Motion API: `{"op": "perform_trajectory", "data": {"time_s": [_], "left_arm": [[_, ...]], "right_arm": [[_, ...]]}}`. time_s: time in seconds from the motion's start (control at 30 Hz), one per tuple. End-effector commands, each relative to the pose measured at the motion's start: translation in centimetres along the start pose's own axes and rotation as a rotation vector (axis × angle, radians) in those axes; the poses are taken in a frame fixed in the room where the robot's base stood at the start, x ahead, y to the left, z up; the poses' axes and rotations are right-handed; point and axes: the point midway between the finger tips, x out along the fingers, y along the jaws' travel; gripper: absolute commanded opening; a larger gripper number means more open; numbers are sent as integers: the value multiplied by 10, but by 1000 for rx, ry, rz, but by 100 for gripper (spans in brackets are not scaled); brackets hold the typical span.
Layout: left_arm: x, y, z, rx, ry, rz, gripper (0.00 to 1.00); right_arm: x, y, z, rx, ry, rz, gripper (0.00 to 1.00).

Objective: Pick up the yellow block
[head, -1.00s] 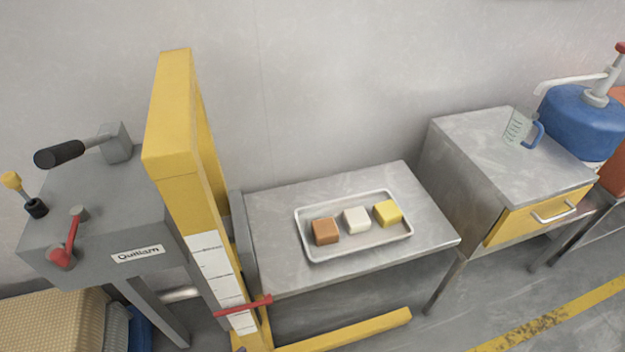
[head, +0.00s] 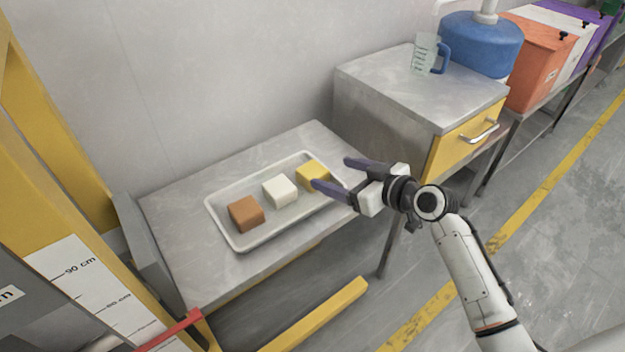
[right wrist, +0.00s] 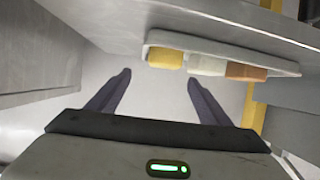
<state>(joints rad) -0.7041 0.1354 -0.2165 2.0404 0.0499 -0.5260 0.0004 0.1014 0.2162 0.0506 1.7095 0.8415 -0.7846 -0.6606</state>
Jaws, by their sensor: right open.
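The yellow block (head: 311,177) sits at the right end of a white tray (head: 238,242), beside a white block (head: 280,190) and a brown block (head: 246,213). My right gripper (head: 330,174) is open and empty, at the right side of the tray close to the yellow block. One fingertip overlaps the block's lower edge in the head view. In the right wrist view the yellow block (right wrist: 165,59) is ahead of the open fingers (right wrist: 158,82), apart from them. My left gripper is not in view.
The tray stands on a grey metal table (head: 175,210). A metal cabinet (head: 400,95) with a yellow drawer stands at the right, bearing a measuring cup (head: 424,55). A yellow frame (head: 75,205) with a height scale stands at the left.

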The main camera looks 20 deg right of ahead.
Motion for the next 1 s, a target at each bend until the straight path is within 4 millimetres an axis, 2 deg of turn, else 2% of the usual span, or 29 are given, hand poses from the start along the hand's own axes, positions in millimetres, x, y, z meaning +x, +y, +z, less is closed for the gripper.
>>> {"op": "perform_trajectory", "data": {"time_s": [0.27, 0.5, 0.63, 0.83, 1.0], "left_arm": [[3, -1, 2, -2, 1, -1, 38], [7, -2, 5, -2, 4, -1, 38], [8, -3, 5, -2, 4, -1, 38], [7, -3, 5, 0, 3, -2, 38], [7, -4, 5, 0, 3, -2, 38]], "right_arm": [[26, -3, 2, 2, 1, -1, 73], [60, -7, 5, 1, 0, 1, 73], [67, -7, 4, 1, 0, 2, 73], [67, -7, 4, 0, -1, 2, 73], [67, -7, 5, 0, -1, 2, 44]]}}
